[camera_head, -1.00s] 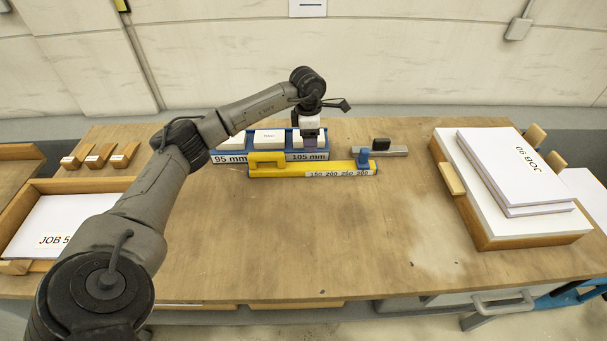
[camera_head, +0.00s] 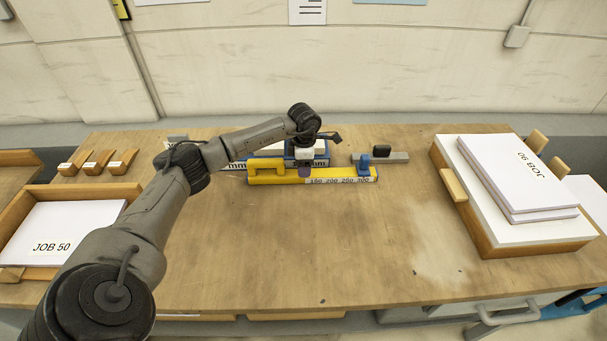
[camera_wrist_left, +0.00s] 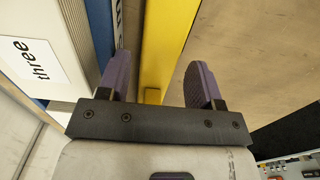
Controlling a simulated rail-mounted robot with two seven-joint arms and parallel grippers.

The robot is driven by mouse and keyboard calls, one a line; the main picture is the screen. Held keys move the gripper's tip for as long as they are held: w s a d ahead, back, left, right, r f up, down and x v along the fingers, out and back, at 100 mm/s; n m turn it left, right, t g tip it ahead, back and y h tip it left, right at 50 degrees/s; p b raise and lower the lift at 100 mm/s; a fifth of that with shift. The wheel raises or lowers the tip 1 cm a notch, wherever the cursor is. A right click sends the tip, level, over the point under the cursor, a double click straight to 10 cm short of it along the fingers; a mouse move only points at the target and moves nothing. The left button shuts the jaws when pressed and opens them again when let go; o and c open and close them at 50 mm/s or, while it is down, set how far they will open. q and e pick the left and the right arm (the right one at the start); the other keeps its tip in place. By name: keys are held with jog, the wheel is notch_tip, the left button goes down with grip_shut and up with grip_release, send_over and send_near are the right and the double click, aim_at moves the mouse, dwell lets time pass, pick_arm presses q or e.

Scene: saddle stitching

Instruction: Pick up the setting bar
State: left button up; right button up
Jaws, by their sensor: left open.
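The setting bar, which I take to be the yellow bar (camera_head: 274,177) with printed numbers and a blue slider (camera_head: 363,163), lies on the table in front of the blue tray. My left gripper (camera_head: 305,172) is over the middle of this bar, pointing down. In the left wrist view, the gripper (camera_wrist_left: 160,72) is open, with the yellow bar (camera_wrist_left: 167,35) running between its two purple fingers. The left finger is close to the blue tray's wall. I cannot tell how high the fingertips are above the table. My right gripper is not in view.
The blue tray (camera_head: 322,162) holds white blocks and stands just behind the bar. A grey bar with a black knob (camera_head: 382,150) lies to its right. Paper stacks stand at the right (camera_head: 520,175) and left (camera_head: 75,228). The front middle table (camera_head: 300,250) is clear.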

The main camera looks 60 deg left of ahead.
pick_arm(q)
notch_tip(320, 180, down, 4)
jog(key=shift+s+f, duration=0.1)
jog(key=shift+f, duration=0.05)
jog(key=shift+c, duration=0.2)
jog(key=c, duration=1.1)
